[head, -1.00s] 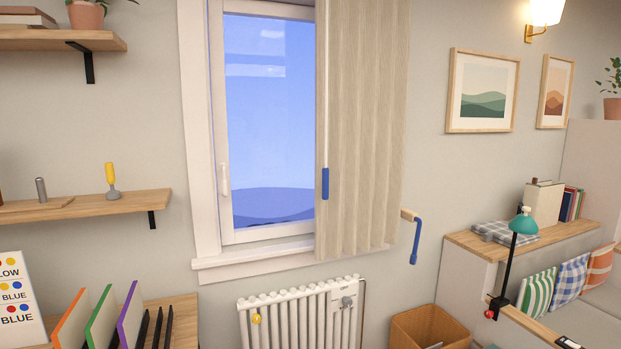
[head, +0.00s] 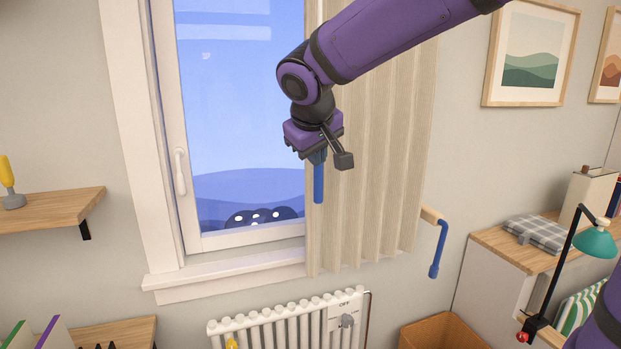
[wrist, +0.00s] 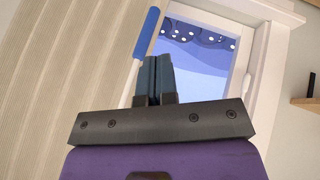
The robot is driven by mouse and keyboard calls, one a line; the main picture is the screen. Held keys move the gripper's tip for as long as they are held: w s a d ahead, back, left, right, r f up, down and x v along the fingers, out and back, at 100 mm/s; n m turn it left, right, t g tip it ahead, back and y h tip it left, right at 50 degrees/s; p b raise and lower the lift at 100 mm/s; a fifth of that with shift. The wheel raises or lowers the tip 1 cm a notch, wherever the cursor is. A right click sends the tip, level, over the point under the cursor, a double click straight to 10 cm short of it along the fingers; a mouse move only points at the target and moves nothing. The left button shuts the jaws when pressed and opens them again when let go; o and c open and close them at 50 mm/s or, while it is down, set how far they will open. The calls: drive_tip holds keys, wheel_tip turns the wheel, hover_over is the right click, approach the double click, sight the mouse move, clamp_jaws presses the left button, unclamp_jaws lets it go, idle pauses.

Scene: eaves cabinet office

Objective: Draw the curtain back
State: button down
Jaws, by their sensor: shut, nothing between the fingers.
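The beige pleated curtain (head: 385,170) hangs over the right part of the window, leaving the left part of the glass bare. A blue handle (head: 319,184) hangs at the curtain's left edge. It also shows in the wrist view (wrist: 148,33), slanting just past my fingertips and to their left. My gripper (head: 318,157) points down at the top of this handle in the head view and partly hides it. In the wrist view its two dark fingers (wrist: 154,78) are together with nothing between them. I cannot tell whether they touch the handle.
A white radiator (head: 290,325) stands below the window sill (head: 225,275). A blue crank handle (head: 438,250) sticks out from the wall right of the curtain. A wooden shelf (head: 50,210) is at left; a bench with a teal lamp (head: 594,242) is at right.

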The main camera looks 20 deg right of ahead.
drive_tip(key=w+d+f, duration=0.3)
drive_tip(key=w+f, duration=0.5)
drive_tip(key=w, duration=0.3)
drive_tip(key=shift+w+f+n, duration=0.35)
drive_tip(key=shift+n, duration=0.05)
drive_tip(key=shift+d, duration=0.15)
